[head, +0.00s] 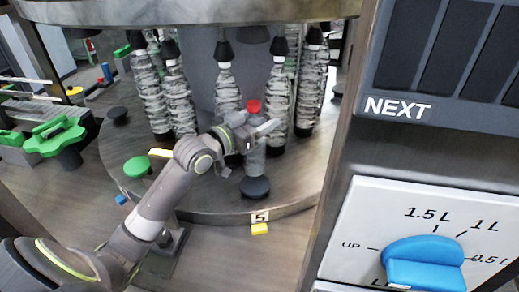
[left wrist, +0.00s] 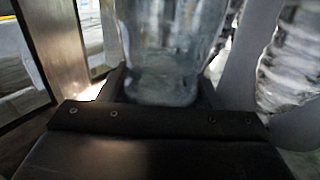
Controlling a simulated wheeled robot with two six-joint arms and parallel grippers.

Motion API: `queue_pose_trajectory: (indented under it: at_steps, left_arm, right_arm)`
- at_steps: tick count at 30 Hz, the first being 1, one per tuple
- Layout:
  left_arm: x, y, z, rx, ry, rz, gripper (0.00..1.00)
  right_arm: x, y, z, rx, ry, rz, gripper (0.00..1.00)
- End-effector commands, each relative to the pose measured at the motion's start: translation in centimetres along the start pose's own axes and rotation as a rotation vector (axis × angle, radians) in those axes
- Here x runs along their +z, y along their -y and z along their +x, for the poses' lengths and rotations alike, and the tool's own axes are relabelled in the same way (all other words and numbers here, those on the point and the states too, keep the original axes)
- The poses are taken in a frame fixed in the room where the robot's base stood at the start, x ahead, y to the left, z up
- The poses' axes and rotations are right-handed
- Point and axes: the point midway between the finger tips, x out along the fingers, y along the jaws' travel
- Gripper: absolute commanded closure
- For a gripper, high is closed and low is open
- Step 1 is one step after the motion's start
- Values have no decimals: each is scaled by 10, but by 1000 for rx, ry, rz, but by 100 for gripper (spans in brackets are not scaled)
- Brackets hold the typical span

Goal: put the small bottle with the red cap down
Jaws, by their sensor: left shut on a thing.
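The small bottle (head: 256,160) is clear, with a red cap (head: 254,106). In the head view it is upright, above a round black pad on the carousel; I cannot tell whether its base touches the pad. My left gripper (head: 252,135) is shut on the bottle at its upper part, reaching in from the left. In the left wrist view the clear bottle (left wrist: 165,60) fills the middle between the fingers (left wrist: 160,95). The black pad (head: 255,187) shows directly below the bottle. My right gripper is not in view.
Several larger clear bottles (head: 228,88) with black tops stand on the carousel behind and beside my gripper. A yellow block (head: 259,229) lies by the number 5 label (head: 260,217). A panel with a blue knob (head: 424,262) stands at right.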

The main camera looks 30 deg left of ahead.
Motion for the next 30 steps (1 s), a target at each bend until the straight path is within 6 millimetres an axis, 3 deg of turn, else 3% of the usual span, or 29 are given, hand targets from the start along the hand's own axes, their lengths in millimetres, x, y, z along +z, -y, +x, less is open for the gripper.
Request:
queue_pose_trajectory:
  at_steps: [2,11,19,30]
  left_arm:
    - [15,-1,0,1,-5,-2,100]
    - [26,-1,0,1,-5,1,100]
    - [56,-1,0,1,-5,1,100]
    - [58,-1,0,1,-5,1,100]
  right_arm:
    - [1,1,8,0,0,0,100]
    - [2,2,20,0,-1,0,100]
    - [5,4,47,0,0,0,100]
    - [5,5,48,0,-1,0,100]
